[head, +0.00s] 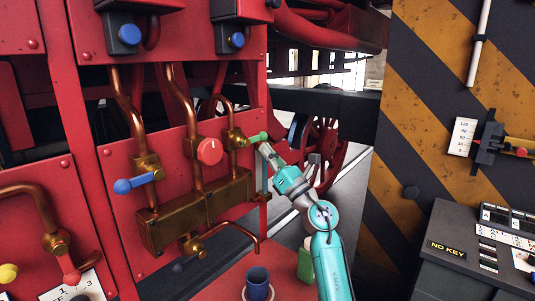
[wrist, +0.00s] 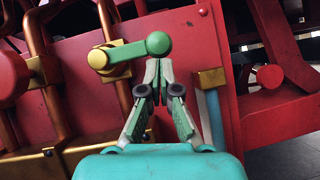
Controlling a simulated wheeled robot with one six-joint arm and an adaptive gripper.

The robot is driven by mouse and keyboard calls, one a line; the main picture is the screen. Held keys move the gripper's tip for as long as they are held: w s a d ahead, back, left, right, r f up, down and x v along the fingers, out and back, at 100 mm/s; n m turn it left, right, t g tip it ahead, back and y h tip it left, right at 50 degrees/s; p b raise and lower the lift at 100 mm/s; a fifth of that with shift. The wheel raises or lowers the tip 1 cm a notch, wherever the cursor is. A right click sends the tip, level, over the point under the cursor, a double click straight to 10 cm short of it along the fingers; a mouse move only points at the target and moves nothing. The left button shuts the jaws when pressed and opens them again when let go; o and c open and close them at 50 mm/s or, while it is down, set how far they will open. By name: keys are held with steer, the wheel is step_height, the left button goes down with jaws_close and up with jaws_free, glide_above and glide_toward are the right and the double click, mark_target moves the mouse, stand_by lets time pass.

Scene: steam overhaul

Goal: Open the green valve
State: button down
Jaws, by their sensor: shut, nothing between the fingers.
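The green valve has a short green lever (head: 256,138) on a brass body (head: 236,139), on the right part of the red panel. In the wrist view the lever (wrist: 130,51) lies nearly level, tilted slightly up to the right, and ends in a round green knob (wrist: 158,43). My gripper (head: 265,149) is shut and empty. In the wrist view its fingertips (wrist: 157,66) are just below the knob; I cannot tell whether they touch it.
A red round knob (head: 209,151) and a blue lever valve (head: 136,183) sit left of the green valve among copper pipes. A blue mug (head: 257,283) and a green container (head: 305,264) stand below. A striped wall (head: 425,100) and dark cabinet (head: 465,265) are right.

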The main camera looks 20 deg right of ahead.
steer(key=shift+w+d+r+n+g+y, duration=0.15)
steer(key=shift+r+n+g+y, duration=0.2)
steer(key=shift+n, duration=0.3)
steer(key=shift+d+r+n+g+y, duration=0.1)
steer(key=shift+n+y, duration=0.35)
steer(key=shift+n, duration=0.2)
step_height(320, 180, up, 9)
steer(key=s+a+n+g+y, duration=0.1)
steer(key=n+g+y, duration=0.1)
steer(key=n+g, duration=0.5)
steer(key=a+n+g+y, duration=0.1)
steer(key=n+g, duration=0.6)
steer(key=n, duration=1)
steer(key=shift+s+a+n+y, duration=0.25)
steer(key=shift+s+n+y, duration=0.15)
steer(key=shift+y, duration=0.2)
